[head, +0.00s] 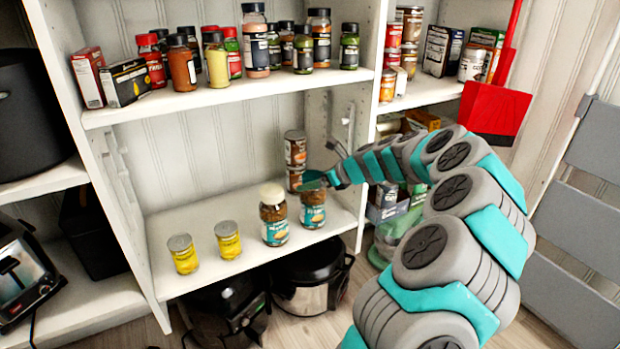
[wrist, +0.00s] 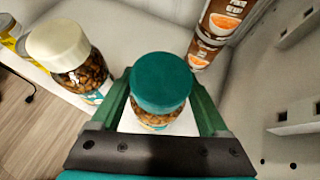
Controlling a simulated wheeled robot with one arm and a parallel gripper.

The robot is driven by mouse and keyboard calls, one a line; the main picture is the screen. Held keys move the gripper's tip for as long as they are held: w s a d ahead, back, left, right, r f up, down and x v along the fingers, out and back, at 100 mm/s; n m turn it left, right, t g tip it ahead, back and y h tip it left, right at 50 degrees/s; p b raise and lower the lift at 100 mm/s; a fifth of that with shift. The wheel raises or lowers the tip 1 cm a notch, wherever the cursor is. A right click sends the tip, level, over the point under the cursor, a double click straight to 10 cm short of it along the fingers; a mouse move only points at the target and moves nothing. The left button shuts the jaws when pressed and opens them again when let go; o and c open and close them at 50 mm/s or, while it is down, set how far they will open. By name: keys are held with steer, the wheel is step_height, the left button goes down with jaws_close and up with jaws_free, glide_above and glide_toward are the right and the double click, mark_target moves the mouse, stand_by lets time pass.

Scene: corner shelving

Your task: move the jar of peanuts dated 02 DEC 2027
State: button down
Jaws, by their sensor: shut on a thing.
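A peanut jar with a teal lid (wrist: 162,82) is between the two fingers of my gripper (wrist: 160,92), which is shut on it. In the head view this jar (head: 313,214) has a teal label and is upright at the shelf's right part; I cannot tell whether its base touches the shelf. My gripper (head: 314,182) is around its top. A similar jar with a white lid (head: 272,216) stands just to its left; it also shows in the wrist view (wrist: 78,72). No date is readable on either jar.
Two yellow cans (head: 228,240) stand left on the same shelf (head: 205,275). Stacked brown cans (head: 295,160) stand behind the held jar, near the right side wall. Spice jars (head: 255,45) and boxes fill the shelf above. Clear shelf surface lies behind the yellow cans.

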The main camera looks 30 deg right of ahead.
steer(key=shift+s+d, duration=0.1)
steer(key=shift+s, duration=0.35)
jaws_free()
steer(key=shift+s+r, duration=0.1)
steer(key=v, duration=0.7)
steer(key=shift+s+r, duration=0.15)
steer(key=shift+s, duration=0.05)
stand_by(0.3)
